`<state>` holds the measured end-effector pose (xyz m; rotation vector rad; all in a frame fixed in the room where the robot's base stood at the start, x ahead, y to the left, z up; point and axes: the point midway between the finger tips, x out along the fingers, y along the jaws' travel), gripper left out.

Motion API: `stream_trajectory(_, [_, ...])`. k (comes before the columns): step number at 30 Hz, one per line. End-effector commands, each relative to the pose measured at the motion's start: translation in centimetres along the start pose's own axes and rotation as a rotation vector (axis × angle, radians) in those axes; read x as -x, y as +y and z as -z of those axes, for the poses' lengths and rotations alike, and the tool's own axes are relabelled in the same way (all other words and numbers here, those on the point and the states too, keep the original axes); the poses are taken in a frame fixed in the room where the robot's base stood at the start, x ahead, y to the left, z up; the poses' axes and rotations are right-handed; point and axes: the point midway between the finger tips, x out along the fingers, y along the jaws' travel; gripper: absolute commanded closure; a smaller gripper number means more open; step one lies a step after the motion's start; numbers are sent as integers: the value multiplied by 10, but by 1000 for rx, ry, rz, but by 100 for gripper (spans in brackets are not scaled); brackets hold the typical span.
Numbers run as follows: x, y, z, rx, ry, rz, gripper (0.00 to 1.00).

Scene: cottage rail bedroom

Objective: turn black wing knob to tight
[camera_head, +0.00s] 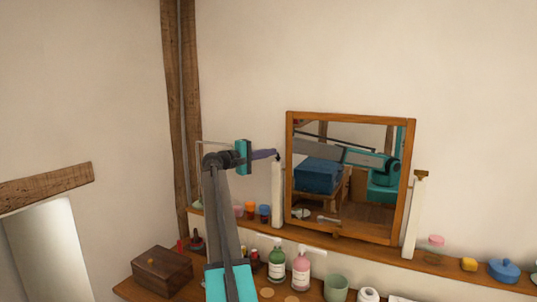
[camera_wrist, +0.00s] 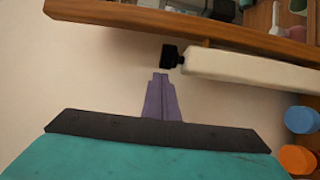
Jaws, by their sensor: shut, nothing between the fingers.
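The black wing knob (camera_wrist: 172,57) sticks out at the end of the cream post (camera_wrist: 245,68), beside the wooden mirror frame (camera_wrist: 190,22). In the head view the mirror (camera_head: 348,178) stands between two cream posts, and my gripper (camera_head: 274,154) reaches to the top of the left post (camera_head: 277,195). The knob is too small there to tell apart from the fingertips. In the wrist view my gripper (camera_wrist: 160,76) has its purple fingers shut and empty. Their tips lie just short of the knob, with a small gap in the picture. I cannot tell the knob's wing angle.
A shelf (camera_head: 390,257) runs below the mirror, with small colored jars (camera_head: 250,210) left of the post. A green bottle (camera_head: 277,263), a pink bottle (camera_head: 300,270) and a wooden box (camera_head: 161,271) stand lower down. The wall above is clear.

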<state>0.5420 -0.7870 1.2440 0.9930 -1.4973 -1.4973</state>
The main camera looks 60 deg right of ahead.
Motion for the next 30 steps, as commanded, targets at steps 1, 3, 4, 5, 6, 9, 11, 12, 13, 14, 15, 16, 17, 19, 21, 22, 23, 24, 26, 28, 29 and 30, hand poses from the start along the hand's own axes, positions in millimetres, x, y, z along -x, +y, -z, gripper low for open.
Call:
stream_trajectory(1, [0, 0, 0, 0, 0, 0, 100])
stream_trajectory(3, [0, 0, 0, 0, 0, 0, 100])
stream_trajectory(4, [0, 0, 0, 0, 1, 0, 100])
stream_trajectory(5, [0, 0, 0, 0, 1, 0, 100])
stream_trajectory(6, [0, 0, 0, 0, 1, 0, 100])
stream_trajectory(9, [1, 0, 0, 0, 1, 0, 100])
stream_trajectory(11, [1, 0, 1, 0, 1, 0, 100])
stream_trajectory(12, [2, 0, 1, 0, 1, 0, 100])
stream_trajectory(13, [2, 0, 1, 0, 1, 0, 100])
stream_trajectory(14, [3, 0, 2, 0, 1, 0, 100])
stream_trajectory(15, [4, 0, 2, 0, 1, 0, 100])
stream_trajectory(16, [6, 0, 3, 0, 1, 0, 100])
stream_trajectory(17, [7, 0, 4, 0, 2, 0, 100])
stream_trajectory(19, [12, 0, 6, 0, 3, 0, 100])
stream_trajectory(21, [19, 0, 9, 0, 4, -1, 100])
stream_trajectory(22, [22, 0, 10, 0, 4, -1, 100])
stream_trajectory(23, [25, 0, 12, 0, 4, -1, 100])
stream_trajectory(24, [29, 0, 14, 0, 3, -1, 100])
stream_trajectory(26, [37, -1, 18, 0, 4, 0, 100])
stream_trajectory(28, [46, -1, 26, 0, 5, 0, 100])
stream_trajectory(29, [50, -1, 28, 0, 4, 0, 100])
stream_trajectory(30, [56, -1, 32, 0, 3, 0, 100])
